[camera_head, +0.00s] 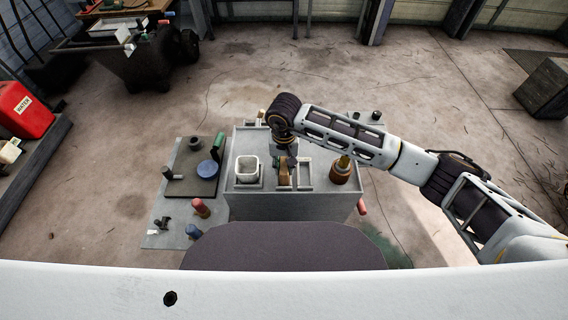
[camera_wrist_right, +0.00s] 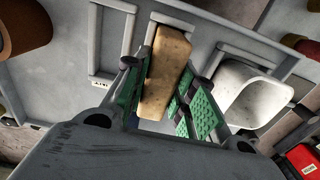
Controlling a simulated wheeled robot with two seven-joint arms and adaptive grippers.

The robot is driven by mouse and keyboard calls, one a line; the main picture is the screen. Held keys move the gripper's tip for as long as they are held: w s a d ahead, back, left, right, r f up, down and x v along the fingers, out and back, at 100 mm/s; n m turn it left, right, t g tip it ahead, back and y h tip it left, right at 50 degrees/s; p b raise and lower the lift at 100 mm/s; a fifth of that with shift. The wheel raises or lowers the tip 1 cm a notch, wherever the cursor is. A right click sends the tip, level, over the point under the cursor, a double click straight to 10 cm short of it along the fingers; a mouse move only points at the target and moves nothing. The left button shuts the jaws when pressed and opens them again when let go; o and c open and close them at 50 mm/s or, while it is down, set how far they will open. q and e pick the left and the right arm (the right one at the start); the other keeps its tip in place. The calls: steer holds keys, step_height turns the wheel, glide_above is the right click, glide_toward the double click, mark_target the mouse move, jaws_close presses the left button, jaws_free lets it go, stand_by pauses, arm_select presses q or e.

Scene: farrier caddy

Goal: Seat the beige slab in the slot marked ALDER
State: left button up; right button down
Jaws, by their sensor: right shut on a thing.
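The beige slab (camera_head: 284,174) is upright at the grey caddy, and it also shows in the wrist view (camera_wrist_right: 167,75). My right gripper (camera_wrist_right: 160,92) is shut on it, with green-padded fingers on both sides. An empty framed slot (camera_wrist_right: 93,45) lies beside the slab; its small label (camera_wrist_right: 107,86) is partly hidden, and only its first letters, seemingly "AL", show. Another slot frame (camera_wrist_right: 212,42) lies behind the slab. Whether the slab's lower end is inside that frame or above it, I cannot tell. My left gripper is out of view.
On the caddy (camera_head: 290,207), a white cup (camera_head: 248,168) stands left of the slab and a brown round container (camera_head: 341,170) stands right. A grey board (camera_head: 160,226) with several tools and pegs lies to the left. The caddy's near wall is bare.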

steer(key=shift+b, duration=0.35)
stand_by(1.0)
steer(key=c, duration=1.1)
jaws_free()
steer(key=shift+r, duration=4)
